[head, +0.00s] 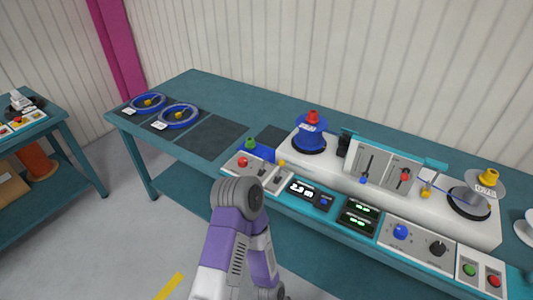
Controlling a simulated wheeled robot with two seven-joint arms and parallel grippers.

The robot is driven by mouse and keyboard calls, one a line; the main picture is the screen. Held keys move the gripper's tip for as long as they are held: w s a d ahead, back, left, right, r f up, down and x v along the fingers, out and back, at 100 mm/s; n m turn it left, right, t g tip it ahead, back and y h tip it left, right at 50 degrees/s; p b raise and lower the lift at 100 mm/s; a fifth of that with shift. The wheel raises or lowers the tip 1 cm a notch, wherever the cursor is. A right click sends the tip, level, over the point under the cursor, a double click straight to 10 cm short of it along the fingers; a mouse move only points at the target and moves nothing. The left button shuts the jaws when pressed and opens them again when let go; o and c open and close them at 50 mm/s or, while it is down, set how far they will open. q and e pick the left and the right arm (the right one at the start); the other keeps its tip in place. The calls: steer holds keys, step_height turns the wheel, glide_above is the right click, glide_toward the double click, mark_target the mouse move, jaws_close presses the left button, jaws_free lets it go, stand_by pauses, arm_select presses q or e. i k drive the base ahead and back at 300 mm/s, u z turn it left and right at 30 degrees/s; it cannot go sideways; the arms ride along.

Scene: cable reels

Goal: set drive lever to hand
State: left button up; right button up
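The drive lever cannot be told for sure, because no labels are readable. A small grey panel (257,171) at the front edge of the bench carries a red knob (243,161) and small dark levers. An upright grey panel (384,168) farther back has two slots, one with a blue-knobbed lever (363,180) and one with a red-knobbed lever (405,177). One purple and grey arm of mine rises from the bottom, its bend just in front of the small panel. Neither gripper shows in the head view.
A blue reel (311,135) and a grey-white reel (487,182) stand on the white machine. Two blue rings (179,116) lie on dark mats at the left. Lit displays (311,194) and a knob panel (417,240) line the front edge. A dark mat (212,137) is empty.

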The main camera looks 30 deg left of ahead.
mark_target(265, 155)
steer(key=k, duration=0.6)
steer(key=u, duration=0.25)
steer(key=i, duration=0.2)
steer(key=u, duration=1)
steer(key=i, duration=1.05)
steer(key=u, duration=0.4)
